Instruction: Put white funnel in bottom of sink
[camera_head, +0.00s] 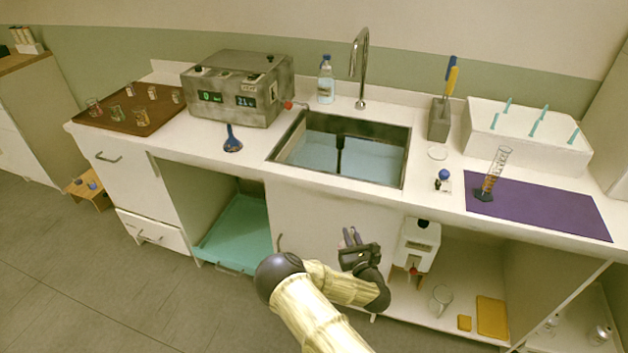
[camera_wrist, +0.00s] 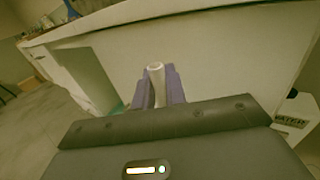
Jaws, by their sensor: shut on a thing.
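My gripper (camera_head: 351,238) is in front of the white cabinet front, below the counter edge and below the sink. In the wrist view its two purple fingers (camera_wrist: 161,88) are shut on a white tubular piece, which looks like the stem of the white funnel (camera_wrist: 156,84). The rest of the funnel is hidden behind the gripper body. The sink (camera_head: 375,163) is set into the counter, with a metal rim, a bluish basin and a dark vertical bar in its middle. The funnel is outside the sink, lower than its rim.
A tall faucet (camera_head: 361,65) stands behind the sink, with a clear bottle (camera_head: 326,82) beside it. A grey machine (camera_head: 240,90) and a blue-headed tool (camera_head: 232,142) are to the left. A purple mat (camera_head: 545,208) with a cylinder (camera_head: 494,172) is to the right. Open shelves lie below.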

